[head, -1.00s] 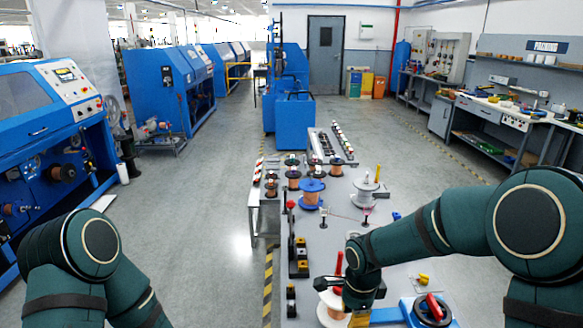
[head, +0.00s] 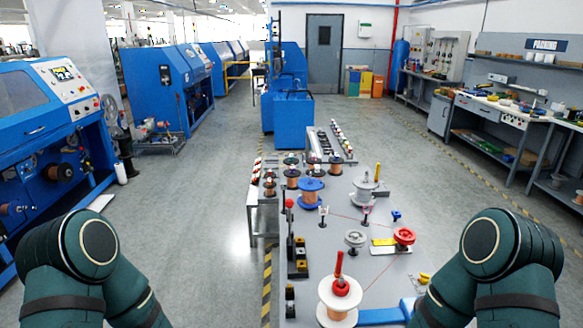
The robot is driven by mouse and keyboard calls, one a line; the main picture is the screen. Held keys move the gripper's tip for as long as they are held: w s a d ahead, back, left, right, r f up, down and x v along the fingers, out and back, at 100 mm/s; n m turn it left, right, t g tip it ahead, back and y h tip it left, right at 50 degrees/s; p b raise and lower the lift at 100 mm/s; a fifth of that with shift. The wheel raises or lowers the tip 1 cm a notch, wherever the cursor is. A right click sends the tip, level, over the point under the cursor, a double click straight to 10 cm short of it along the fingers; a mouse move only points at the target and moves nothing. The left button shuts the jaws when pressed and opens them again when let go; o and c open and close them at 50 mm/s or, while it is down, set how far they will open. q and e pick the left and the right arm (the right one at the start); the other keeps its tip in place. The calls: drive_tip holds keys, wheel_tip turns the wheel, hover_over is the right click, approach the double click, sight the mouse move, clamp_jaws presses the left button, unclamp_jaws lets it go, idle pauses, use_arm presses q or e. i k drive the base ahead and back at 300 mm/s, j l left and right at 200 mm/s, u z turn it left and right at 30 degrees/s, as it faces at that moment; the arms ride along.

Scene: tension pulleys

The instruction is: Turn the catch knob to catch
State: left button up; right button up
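I cannot tell for certain which part is the catch knob. A blue bar (head: 380,316) lies at the near edge of the bench; its right end runs behind my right arm, where a round blue part with a red lever showed earlier and is now hidden. A white-flanged spool (head: 340,300) with a red cap and upright red pin stands left of the bar. A red pulley (head: 404,236) and a grey pulley (head: 355,238) stand farther back, with a thin red thread near them. Neither gripper is in view; only my upper arm links show at the bottom corners.
Copper and blue spools (head: 311,190) and a white spool (head: 364,188) stand farther along the grey bench (head: 335,225). Black holders with yellow blocks (head: 300,254) line its left edge. A small yellow piece (head: 424,277) lies near my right arm. The aisle left of the bench is clear.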

sight(424, 279)
drive_tip(key=z, duration=1.05)
drive_tip(key=i+l, duration=0.2)
drive_tip(key=l, duration=0.2)
drive_tip(key=i+l, duration=0.2)
drive_tip(key=l, duration=0.2)
drive_tip(key=i+l, duration=0.25)
drive_tip(key=l, duration=0.15)
drive_tip(key=i+l, duration=0.2)
drive_tip(key=l, duration=0.2)
drive_tip(key=i+l, duration=0.2)
drive_tip(key=l, duration=0.2)
drive_tip(key=u, duration=0.05)
